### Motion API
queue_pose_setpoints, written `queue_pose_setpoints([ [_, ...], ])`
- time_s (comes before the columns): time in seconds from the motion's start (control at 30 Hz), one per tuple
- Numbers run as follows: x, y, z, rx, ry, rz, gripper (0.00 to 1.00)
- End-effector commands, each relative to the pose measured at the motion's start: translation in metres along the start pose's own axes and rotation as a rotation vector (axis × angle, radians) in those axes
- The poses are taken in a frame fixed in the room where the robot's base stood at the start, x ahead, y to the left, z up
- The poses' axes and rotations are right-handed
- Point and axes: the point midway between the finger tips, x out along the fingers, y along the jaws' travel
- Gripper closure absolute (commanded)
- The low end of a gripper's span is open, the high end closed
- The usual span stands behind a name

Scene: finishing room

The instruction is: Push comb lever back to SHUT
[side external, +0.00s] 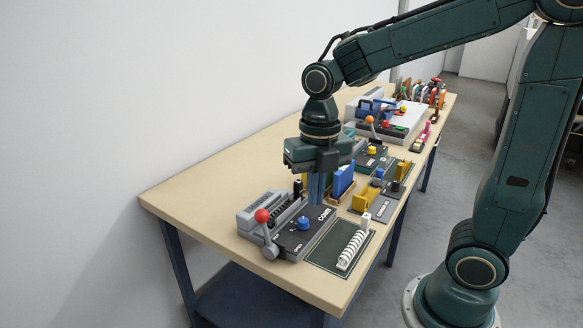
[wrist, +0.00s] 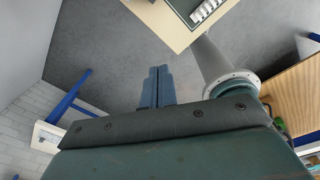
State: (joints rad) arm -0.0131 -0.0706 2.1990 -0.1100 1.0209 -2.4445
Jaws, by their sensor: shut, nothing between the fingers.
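The comb machine (side external: 296,238), grey and black with the word COMB and a blue knob (side external: 303,223), sits at the near end of the table. Its lever (side external: 267,236) has a red ball on top and a grey arm rising from a pivot at the machine's front corner, tilted a little to the left. Small white markings lie beside it, too small to read surely. My gripper (side external: 316,203) is shut and empty, pointing down behind the machine, apart from the lever. In the wrist view my gripper (wrist: 157,70) shows two blue-grey fingers together; the lever is not in view there.
A white comb spine (side external: 353,248) lies on a dark green mat (side external: 325,255) right of the machine. Blue and yellow holders (side external: 366,198) stand close behind, with more devices farther back. The table's left part (side external: 190,195) is bare.

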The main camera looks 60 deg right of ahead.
Motion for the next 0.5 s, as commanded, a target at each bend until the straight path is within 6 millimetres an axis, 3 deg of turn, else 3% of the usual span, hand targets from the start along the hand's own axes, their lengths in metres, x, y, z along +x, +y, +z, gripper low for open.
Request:
queue_pose_setpoints([
  [0.5,-0.014,-0.009,-0.010,0.350,-0.056,0.047,1.00],
])
